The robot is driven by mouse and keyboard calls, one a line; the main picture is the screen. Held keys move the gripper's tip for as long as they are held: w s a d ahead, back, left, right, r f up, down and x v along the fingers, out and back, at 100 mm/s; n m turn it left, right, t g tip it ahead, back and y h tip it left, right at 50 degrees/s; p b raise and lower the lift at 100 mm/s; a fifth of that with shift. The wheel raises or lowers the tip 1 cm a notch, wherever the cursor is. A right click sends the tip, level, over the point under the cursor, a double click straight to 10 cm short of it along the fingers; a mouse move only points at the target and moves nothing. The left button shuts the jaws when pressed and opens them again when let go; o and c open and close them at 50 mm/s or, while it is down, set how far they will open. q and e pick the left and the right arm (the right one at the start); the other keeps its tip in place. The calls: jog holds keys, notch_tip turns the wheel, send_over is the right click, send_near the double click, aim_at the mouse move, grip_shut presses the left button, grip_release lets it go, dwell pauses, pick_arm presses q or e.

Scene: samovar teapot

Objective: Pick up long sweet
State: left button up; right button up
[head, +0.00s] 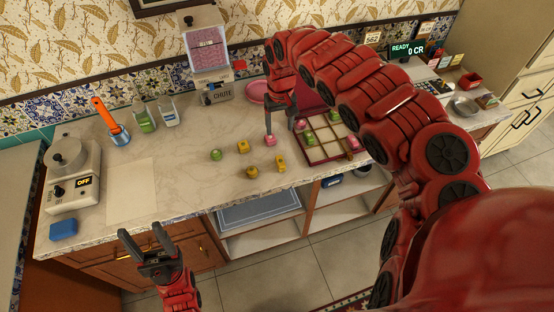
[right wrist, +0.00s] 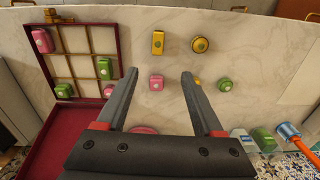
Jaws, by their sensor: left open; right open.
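A long yellow sweet (head: 280,163) lies on the marble counter near its front edge, and the right wrist view also shows it (right wrist: 158,43). My right gripper (head: 280,129) is open, pointing down over the counter behind the long sweet and apart from it. A pink sweet (head: 270,141) shows by its fingertips; in the right wrist view it (right wrist: 156,83) appears between the open fingers. I cannot tell whether they touch it. My left gripper (head: 141,232) is open and empty in front of the counter's edge.
Two more yellow sweets (head: 252,171) (head: 242,146) and a green sweet (head: 215,155) lie left of the long one. A divided box (head: 325,152) with several sweets stands to the right. The chute machine (head: 208,60) stands behind. Counter near the paper sheet (head: 132,190) is clear.

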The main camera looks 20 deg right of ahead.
jog(key=b, duration=0.5)
send_over(281, 161)
jog(key=f, duration=0.9)
jog(key=shift+s+a+f, duration=0.15)
jog(key=shift+a+f, duration=0.1)
jog(key=shift+a, duration=0.05)
jog(key=shift+d+f+p, duration=0.15)
jog(key=shift+f+p, duration=0.25)
jog(key=shift+f, duration=0.85)
jog(key=shift+f+p, duration=0.5)
jog(key=shift+p, duration=0.15)
jog(key=f, duration=0.1)
jog(key=f+p, duration=0.1)
jog(key=shift+w+f, duration=0.3)
jog(key=shift+f, duration=0.8)
jog(key=shift+d, duration=0.1)
